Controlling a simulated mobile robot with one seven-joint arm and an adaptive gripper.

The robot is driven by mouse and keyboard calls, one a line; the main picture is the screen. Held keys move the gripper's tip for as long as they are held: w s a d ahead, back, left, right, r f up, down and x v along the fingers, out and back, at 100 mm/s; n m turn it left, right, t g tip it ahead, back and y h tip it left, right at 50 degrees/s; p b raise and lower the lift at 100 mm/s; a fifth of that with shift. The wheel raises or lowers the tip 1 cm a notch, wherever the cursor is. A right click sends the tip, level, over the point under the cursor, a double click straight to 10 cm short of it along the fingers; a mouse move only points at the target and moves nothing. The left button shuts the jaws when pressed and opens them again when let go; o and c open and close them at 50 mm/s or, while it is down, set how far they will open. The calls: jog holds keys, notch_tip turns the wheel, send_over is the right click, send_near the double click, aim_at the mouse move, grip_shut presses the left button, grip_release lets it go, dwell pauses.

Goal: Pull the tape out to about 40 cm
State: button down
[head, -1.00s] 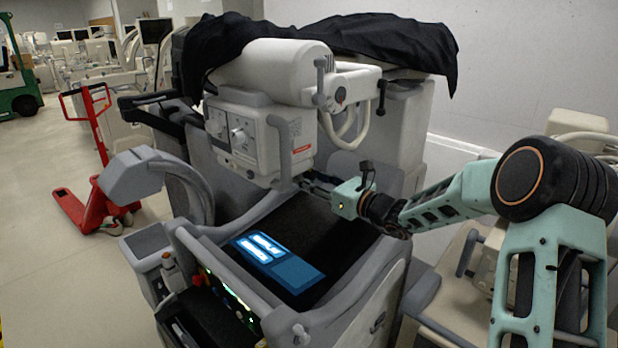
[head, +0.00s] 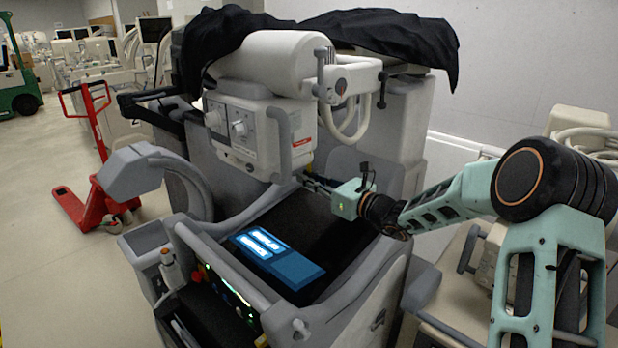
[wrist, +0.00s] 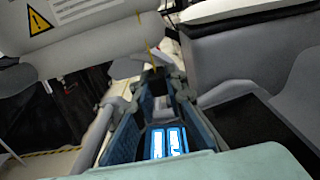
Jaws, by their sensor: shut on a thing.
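The tape shows in the wrist view as a thin yellow strip (wrist: 149,35). It runs from under the white tube-head housing (wrist: 85,42) down towards the tips of my gripper (wrist: 158,76). My gripper is shut on the tape's end, which is mostly hidden between the fingertips. In the head view my gripper (head: 307,182) is just below and right of the grey-white box with knobs (head: 250,135), above the cart's dark top.
The cart's dark top carries a lit blue panel (head: 278,258). A grey curved arm (head: 255,207) and handles border it. A black cover (head: 385,38) drapes the cart's upper part. A red pallet jack (head: 95,205) stands left on open floor.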

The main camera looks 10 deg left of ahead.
notch_tip(320, 180, down, 14)
jog(key=b, duration=0.8)
jog(key=shift+r+b, duration=0.2)
jog(key=shift+b, duration=0.15)
jog(key=c, duration=1.9)
grip_release()
jog(key=shift+r, duration=0.15)
jog(key=shift+c, duration=0.2)
jog(key=shift+s+d, duration=0.1)
jog(key=shift+d, duration=0.05)
jog(key=v, duration=1.1)
jog(key=shift+s+d, duration=0.3)
